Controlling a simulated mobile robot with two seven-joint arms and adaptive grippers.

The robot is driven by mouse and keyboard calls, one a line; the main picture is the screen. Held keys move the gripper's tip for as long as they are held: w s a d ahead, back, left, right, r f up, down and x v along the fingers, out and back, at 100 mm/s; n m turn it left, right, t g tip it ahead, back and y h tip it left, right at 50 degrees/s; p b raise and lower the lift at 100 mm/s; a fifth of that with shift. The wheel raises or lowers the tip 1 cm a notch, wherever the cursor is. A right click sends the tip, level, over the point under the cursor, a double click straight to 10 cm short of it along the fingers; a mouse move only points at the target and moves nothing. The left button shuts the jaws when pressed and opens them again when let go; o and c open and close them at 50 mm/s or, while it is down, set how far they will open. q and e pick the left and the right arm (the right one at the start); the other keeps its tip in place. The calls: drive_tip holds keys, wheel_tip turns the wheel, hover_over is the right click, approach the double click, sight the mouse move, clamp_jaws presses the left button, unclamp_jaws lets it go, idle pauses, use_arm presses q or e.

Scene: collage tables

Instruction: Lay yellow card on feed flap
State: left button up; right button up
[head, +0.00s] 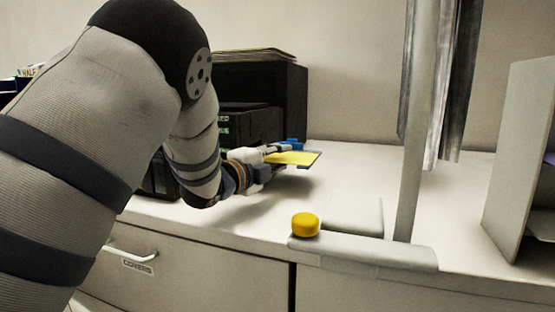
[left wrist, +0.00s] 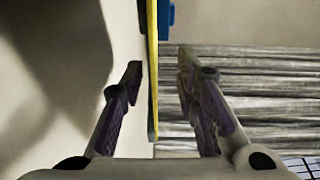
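The yellow card (head: 292,158) lies roughly flat at the front right of a black machine (head: 262,125). A thin dark edge (head: 316,160) shows along its right end; this may be the feed flap, but most of it is hidden. A blue piece (head: 290,145) is right behind the card. My left gripper (head: 268,158) is at the card's left end. In the left wrist view the card (left wrist: 153,75) appears edge-on between the spread fingers (left wrist: 160,65), with gaps on both sides. The blue piece (left wrist: 167,18) shows beside it. My right gripper is in neither view.
A yellow round knob (head: 305,225) sits on a pale base (head: 365,252) near the counter's front edge. A pale post (head: 413,180) and hanging grey strips (head: 448,90) stand right of the card. A pale upright panel (head: 520,150) is farther right.

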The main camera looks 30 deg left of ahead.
use_arm(q)
drive_tip(key=s, duration=1.2)
drive_tip(key=shift+a, duration=0.1)
drive_tip(key=shift+f, duration=0.1)
